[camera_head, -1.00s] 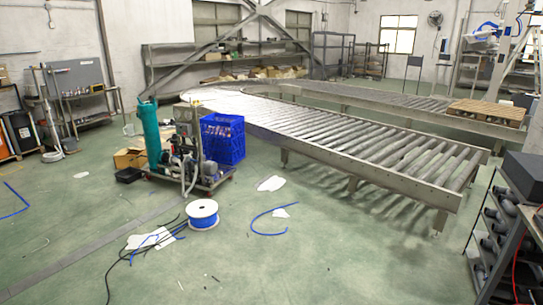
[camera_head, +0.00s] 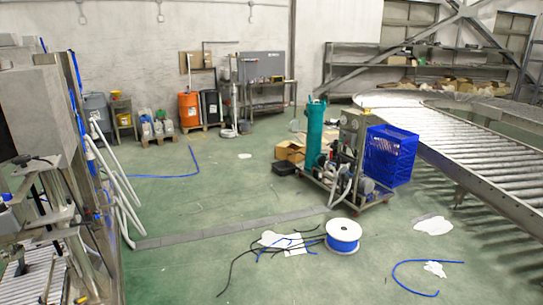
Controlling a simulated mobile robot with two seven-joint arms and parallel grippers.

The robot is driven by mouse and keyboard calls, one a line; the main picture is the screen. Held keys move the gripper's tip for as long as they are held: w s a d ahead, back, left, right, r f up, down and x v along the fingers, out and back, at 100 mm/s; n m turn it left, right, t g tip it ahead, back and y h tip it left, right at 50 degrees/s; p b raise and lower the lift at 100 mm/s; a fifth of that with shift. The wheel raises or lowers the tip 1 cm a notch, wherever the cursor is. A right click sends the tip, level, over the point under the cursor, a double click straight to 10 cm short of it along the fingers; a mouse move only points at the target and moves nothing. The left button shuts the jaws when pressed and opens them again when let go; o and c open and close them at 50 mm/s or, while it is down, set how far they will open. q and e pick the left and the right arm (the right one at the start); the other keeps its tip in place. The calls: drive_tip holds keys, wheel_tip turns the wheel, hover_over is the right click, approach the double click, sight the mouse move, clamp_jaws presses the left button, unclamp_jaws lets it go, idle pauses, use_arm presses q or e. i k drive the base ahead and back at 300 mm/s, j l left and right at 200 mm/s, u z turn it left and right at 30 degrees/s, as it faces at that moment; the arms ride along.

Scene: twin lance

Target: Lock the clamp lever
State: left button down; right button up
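I cannot make out a clamp lever in the head view. A machine on a wheeled cart (camera_head: 345,190) stands right of the middle, with a teal cylinder (camera_head: 315,135), pumps and hoses, but no lever shows clearly on it. A large grey machine frame with white hoses (camera_head: 110,180) fills the left edge; whether it carries a clamp is too unclear to tell. Neither of my grippers is in view.
A blue crate (camera_head: 390,155) sits at the cart's right side. A roller conveyor (camera_head: 470,150) runs along the right. A white-and-blue cable spool (camera_head: 343,236), loose black cables and blue hose (camera_head: 425,292) lie on the floor. The green floor at centre left is open.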

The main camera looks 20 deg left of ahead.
sight(82, 224)
drive_tip(key=i+j+u, duration=0.15)
drive_tip(key=i+u, duration=1.35)
drive_tip(key=i+l+u, duration=0.15)
drive_tip(key=i+u, duration=0.15)
drive_tip(key=i, duration=0.25)
drive_tip(key=i+l+u, duration=0.55)
drive_tip(key=i+u, duration=0.2)
drive_tip(key=i+l+u, duration=0.5)
